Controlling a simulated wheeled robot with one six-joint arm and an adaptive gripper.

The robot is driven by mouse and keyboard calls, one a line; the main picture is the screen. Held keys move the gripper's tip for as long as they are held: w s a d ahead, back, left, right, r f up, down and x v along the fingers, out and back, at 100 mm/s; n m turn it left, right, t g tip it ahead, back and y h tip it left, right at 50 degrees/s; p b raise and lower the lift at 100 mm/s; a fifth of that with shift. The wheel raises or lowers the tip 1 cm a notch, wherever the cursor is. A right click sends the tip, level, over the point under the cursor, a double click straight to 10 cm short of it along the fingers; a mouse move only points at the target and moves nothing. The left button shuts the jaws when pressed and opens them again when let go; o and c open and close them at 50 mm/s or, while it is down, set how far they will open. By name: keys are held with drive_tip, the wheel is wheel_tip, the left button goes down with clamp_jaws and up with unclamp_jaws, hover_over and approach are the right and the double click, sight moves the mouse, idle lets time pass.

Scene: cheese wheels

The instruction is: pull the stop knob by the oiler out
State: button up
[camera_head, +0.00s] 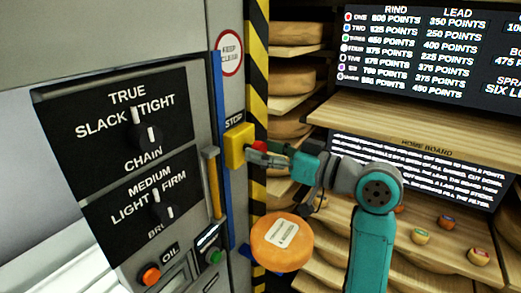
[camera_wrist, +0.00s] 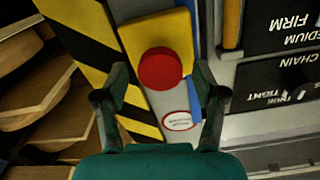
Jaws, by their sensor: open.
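The red stop knob (camera_head: 259,147) sits on a yellow box (camera_head: 236,146) under the word STOP on the grey machine post. In the wrist view the round red knob (camera_wrist: 160,69) shows whole on its yellow plate (camera_wrist: 150,35). My gripper (camera_head: 256,157) is at the knob's right side in the head view. In the wrist view my gripper (camera_wrist: 163,72) is open, with one finger on each side of the knob and a gap to both. I cannot tell how deep the fingertips reach beside it. The oil panel (camera_head: 180,270) is below.
An orange button (camera_head: 150,275) and a green button (camera_head: 214,257) sit near the OIL label. Two dials, chain (camera_head: 147,136) and the lower one (camera_head: 162,212), are at left. An orange cheese wheel (camera_head: 281,241) is below my gripper. Cheese shelves (camera_head: 300,104) stand behind.

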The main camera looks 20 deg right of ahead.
drive_tip(key=shift+w+a, duration=0.3)
drive_tip(key=shift+w, duration=0.2)
clamp_jaws()
drive_tip(key=shift+v, duration=0.85)
unclamp_jaws()
drive_tip(key=shift+s, duration=0.1)
